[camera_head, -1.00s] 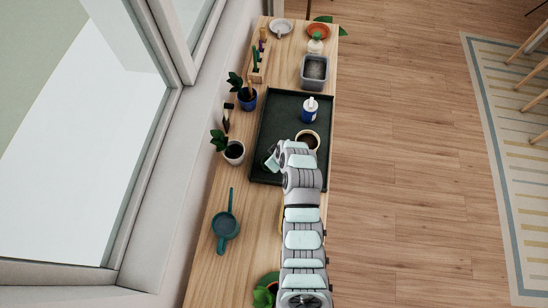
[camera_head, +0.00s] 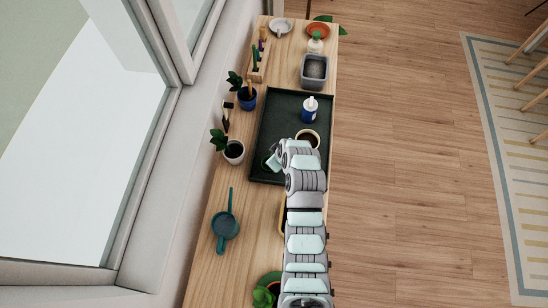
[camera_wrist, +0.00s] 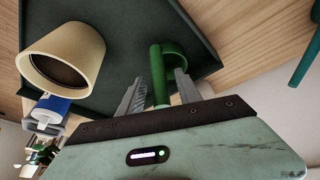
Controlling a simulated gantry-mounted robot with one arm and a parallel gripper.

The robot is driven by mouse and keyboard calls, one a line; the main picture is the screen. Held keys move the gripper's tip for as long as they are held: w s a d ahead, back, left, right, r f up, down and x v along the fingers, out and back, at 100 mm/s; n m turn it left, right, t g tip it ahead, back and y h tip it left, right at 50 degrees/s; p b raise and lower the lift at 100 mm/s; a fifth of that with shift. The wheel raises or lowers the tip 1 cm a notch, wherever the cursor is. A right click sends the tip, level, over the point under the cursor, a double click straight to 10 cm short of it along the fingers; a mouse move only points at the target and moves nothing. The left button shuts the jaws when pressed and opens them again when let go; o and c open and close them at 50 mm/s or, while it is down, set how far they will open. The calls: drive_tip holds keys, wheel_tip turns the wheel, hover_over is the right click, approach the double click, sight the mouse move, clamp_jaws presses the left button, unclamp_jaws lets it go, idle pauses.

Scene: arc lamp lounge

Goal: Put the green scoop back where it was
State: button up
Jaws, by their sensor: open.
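The green scoop (camera_wrist: 172,50) is in the wrist view, on or just above the dark tray. Its upright handle is between my two fingers, with a gap showing on each side. My gripper (camera_wrist: 159,78) is open around the handle. In the head view my gripper (camera_head: 272,163) is over the near left part of the dark green tray (camera_head: 268,122), and my arm hides most of what is there. I cannot tell whether the scoop's base touches the tray.
A cream pot of soil (camera_head: 316,134) stands right beside my gripper. A blue and white bottle (camera_head: 309,110) is farther back on the tray. A teal pan-like scoop (camera_head: 224,228) lies on bare wood nearer. Potted plants (camera_head: 233,152) line the window side.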

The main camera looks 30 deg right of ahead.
drive_tip(key=b+v, duration=0.1)
drive_tip(key=v, duration=0.9)
idle(0.3)
